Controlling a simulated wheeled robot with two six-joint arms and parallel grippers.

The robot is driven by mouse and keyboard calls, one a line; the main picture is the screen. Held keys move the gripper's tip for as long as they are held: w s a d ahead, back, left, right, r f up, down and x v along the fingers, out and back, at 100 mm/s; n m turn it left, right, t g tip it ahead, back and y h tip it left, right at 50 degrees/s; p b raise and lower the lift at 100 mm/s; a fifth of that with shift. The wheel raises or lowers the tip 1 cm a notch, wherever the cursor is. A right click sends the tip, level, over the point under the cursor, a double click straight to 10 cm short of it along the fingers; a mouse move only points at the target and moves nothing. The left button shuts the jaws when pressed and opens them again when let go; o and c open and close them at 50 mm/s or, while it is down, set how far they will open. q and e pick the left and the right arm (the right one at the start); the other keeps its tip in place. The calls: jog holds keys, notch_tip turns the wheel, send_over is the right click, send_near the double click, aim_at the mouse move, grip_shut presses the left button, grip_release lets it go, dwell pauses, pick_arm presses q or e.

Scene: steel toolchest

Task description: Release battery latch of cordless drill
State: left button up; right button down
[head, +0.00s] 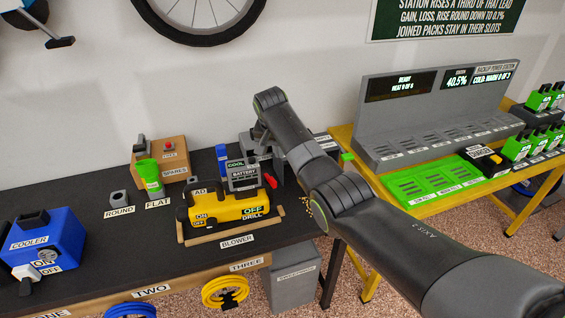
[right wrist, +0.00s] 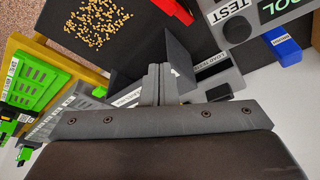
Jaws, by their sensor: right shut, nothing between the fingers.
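A yellow tool (head: 230,208) marked DRILL, with ON and OFF labels, lies in a wood-edged tray on the dark bench in the head view. A battery latch on it cannot be made out. My left gripper is not in view.
A blue cooler (head: 45,243) stands at the left, a spares box (head: 160,157) at the back. My right arm crosses between the bench and the yellow table's power station (head: 432,115). Small brass-coloured pieces (right wrist: 97,25) lie scattered in the right wrist view. Bench front left of the tray is clear.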

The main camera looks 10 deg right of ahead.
jog(key=shift+a+r, duration=0.2)
jog(key=shift+r, duration=0.4)
jog(key=shift+a+r, duration=0.15)
jog(key=shift+r, duration=0.45)
jog(key=shift+s, duration=0.1)
